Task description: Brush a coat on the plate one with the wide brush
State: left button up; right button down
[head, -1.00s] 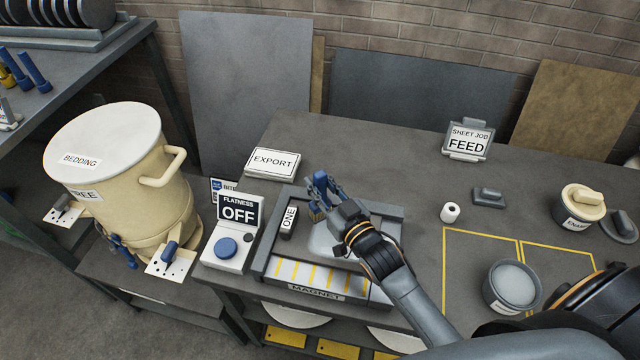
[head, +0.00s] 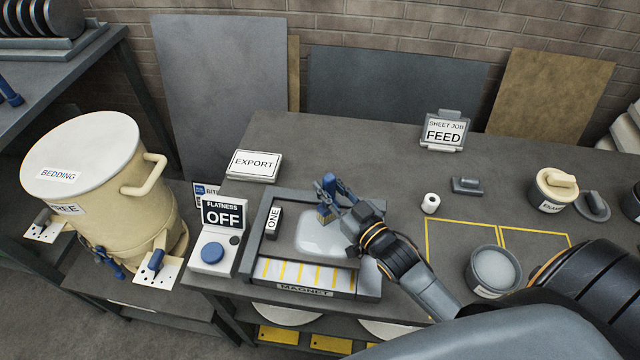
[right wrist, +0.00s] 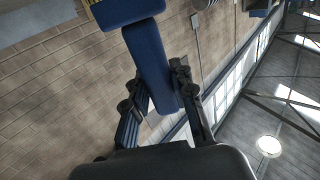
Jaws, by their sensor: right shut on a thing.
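Plate one (head: 322,237) is a pale, glossy rounded plate lying in the grey magnet frame (head: 262,272), beside a small upright tag reading ONE (head: 273,222). My right gripper (head: 340,203) is shut on the wide brush (head: 328,190), which has a blue handle and yellowish bristles. The bristles point down at the plate's upper edge; I cannot tell whether they touch it. In the right wrist view the blue brush handle (right wrist: 150,65) sits between the fingers. My right gripper and forearm hide the plate's right side. My left gripper is not in view.
The flatness box (head: 215,250) with a blue button reads OFF, left of the frame. A cream lidded pot (head: 553,190), a white roll (head: 430,203) and the FEED sign (head: 445,131) stand behind.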

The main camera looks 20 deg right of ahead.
jog(key=s+d+p, duration=0.1)
jog(key=s+d, duration=0.2)
jog(key=d, duration=0.2)
jog(key=shift+s+d, duration=0.2)
jog(key=shift+s, duration=0.15)
jog(key=shift+a, duration=0.1)
dwell(0.4)
jog(key=shift+w+a, duration=0.75)
jog(key=shift+a, duration=0.3)
jog(key=shift+w+a, duration=0.7)
jog(key=shift+a, duration=0.35)
jog(key=w+a, duration=0.4)
jog(key=a, duration=0.2)
jog(key=shift+w, duration=0.15)
jog(key=shift+a, duration=0.1)
jog(key=shift+s+a+p, duration=0.45)
jog(key=shift+s+a, duration=0.15)
jog(key=shift+s, duration=0.35)
jog(key=shift+s+a+p, duration=0.45)
jog(key=shift+s+a, duration=0.15)
jog(key=shift+s, duration=0.35)
jog(key=shift+d, duration=0.1)
